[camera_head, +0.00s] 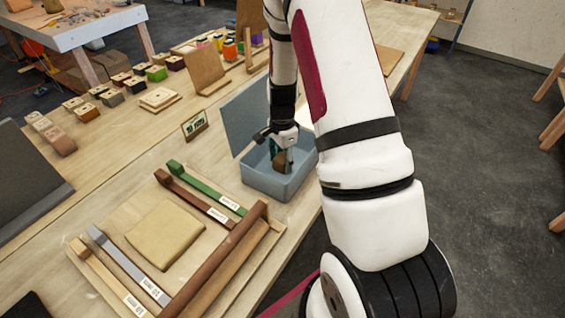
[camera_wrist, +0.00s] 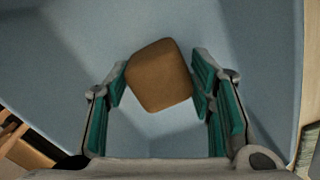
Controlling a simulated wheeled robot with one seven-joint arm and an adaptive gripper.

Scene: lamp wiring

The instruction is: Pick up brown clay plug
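The brown clay plug (camera_wrist: 159,76) is a rounded block that sits turned at an angle between the green-padded fingers of my gripper (camera_wrist: 158,82) in the wrist view. The fingertips meet it on its left and right sides, so my gripper looks shut on it. In the head view my gripper (camera_head: 281,158) points down into an open blue-grey box (camera_head: 262,183), with the plug (camera_head: 278,162) between its fingers, inside the box. I cannot tell whether the plug touches the box floor.
The box's raised lid (camera_head: 247,112) stands behind my gripper. A wooden tray (camera_head: 127,217) with a tan clay slab (camera_head: 165,234) and labelled strips lies at the front left. A small sign (camera_head: 195,125) and several coloured blocks stand farther back. The box walls surround the fingers.

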